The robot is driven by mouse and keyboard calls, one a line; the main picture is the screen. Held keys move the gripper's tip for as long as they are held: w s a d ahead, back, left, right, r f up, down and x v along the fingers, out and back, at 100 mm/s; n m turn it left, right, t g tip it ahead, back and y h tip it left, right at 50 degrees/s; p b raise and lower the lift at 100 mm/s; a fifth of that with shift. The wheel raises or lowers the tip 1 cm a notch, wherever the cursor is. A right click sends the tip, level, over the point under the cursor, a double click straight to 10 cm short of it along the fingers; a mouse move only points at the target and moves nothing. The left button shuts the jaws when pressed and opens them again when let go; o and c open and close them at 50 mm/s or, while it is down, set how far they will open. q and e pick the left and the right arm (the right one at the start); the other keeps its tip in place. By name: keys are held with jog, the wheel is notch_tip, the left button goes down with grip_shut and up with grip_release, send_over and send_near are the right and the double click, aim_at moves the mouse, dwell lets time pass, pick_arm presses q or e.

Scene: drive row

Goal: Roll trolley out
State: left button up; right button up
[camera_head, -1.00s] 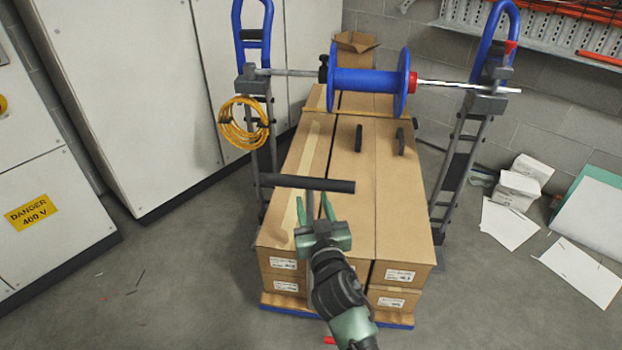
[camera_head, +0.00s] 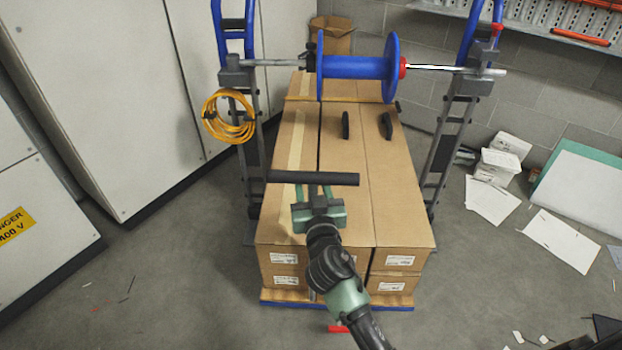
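The trolley has a low blue-edged deck (camera_head: 285,304) loaded with stacked cardboard boxes (camera_head: 345,215). A dark horizontal bar (camera_head: 345,179), apparently its handle, crosses above the near part of the boxes. My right gripper (camera_head: 313,188) is at the middle of this bar, its two fingers apart and pointing at it. The bar hides the fingertips, so I cannot tell whether they touch it. My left gripper is not in view.
Blue-topped uprights on the left (camera_head: 233,80) and right (camera_head: 468,100) flank the boxes, carrying a rod with a blue reel (camera_head: 355,68). A yellow cable coil (camera_head: 229,118) hangs left. Cabinets (camera_head: 95,90) stand left; papers (camera_head: 492,205) lie right. The near left floor is mostly clear.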

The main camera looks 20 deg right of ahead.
jog(key=shift+w, duration=0.25)
grip_shut()
dwell(1.4)
